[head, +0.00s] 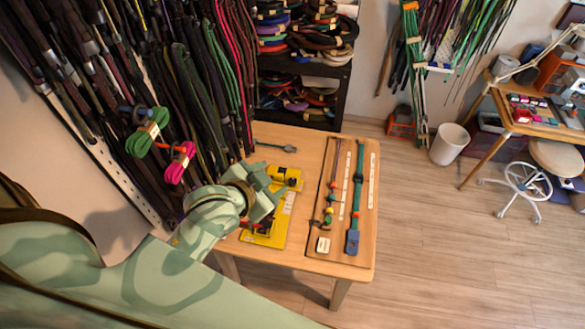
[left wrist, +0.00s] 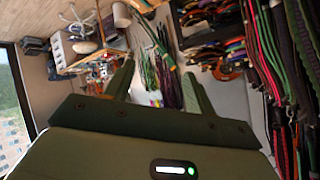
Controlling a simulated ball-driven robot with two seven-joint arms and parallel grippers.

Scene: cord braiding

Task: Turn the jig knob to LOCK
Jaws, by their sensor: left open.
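The yellow jig (head: 285,178) with dark parts stands on the wooden table (head: 315,150), with a yellow plate (head: 270,236) in front of it. My left gripper (head: 266,190), pale green, is over the jig's left part and hides some of it. Whether it touches the jig I cannot tell. The knob and any LOCK mark cannot be made out. In the left wrist view the two fingers of my left gripper (left wrist: 158,70) stand apart with nothing between them. The jig does not show clearly there. My right gripper is not in view.
A wooden tray (head: 322,253) with beaded cords and a green strap lies on the table's right. A loose dark cord (head: 282,147) lies at the back. Hanging cords (head: 185,95) crowd the left wall. The floor (head: 440,240) right of the table is clear.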

